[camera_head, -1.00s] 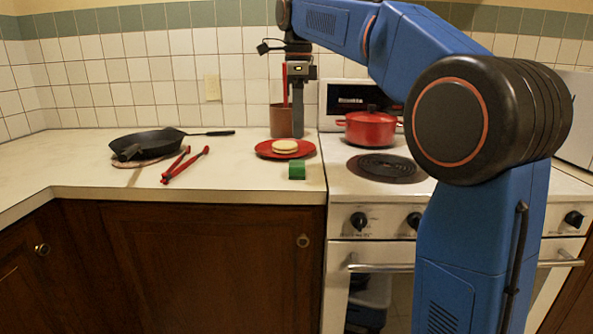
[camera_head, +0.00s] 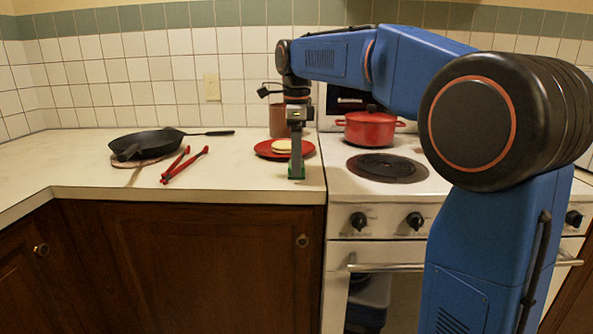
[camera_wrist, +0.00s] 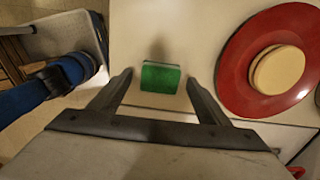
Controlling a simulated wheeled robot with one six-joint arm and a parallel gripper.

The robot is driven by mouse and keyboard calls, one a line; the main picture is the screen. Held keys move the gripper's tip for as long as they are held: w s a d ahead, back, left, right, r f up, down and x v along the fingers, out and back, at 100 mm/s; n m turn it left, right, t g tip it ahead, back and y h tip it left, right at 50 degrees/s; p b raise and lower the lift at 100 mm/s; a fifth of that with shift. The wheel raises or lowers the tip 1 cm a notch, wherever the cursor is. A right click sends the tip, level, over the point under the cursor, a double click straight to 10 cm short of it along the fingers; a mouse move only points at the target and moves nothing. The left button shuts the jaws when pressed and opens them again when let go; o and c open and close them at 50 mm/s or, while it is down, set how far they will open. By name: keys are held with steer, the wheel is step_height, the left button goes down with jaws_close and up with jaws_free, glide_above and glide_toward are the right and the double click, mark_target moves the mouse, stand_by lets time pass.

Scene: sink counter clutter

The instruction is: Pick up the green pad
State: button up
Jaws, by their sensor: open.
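The green pad (camera_wrist: 160,77) lies on the white counter near its front edge, between my open fingers as seen in the wrist view. In the head view only slivers of the green pad (camera_head: 303,170) show, as my gripper covers most of it. My gripper (camera_head: 296,178) points straight down over the pad. In the wrist view my gripper (camera_wrist: 158,80) has its two fingers apart, one on each side of the pad, with gaps. I cannot tell whether the fingertips reach counter level.
A red plate (camera_head: 309,152) with a pale round food item (camera_head: 281,146) on it lies close behind the pad. A brown pot (camera_head: 279,121) stands behind the plate. The stove with a red pot (camera_head: 370,130) is to the right. Red tongs (camera_head: 184,165) and a black skillet (camera_head: 148,143) lie left.

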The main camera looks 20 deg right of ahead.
steer(key=c, duration=1.1)
steer(key=shift+r, duration=0.15)
steer(key=shift+c, duration=0.2)
step_height(320, 180, up, 10)
steer(key=shift+o, duration=0.9)
steer(key=shift+c, duration=0.4)
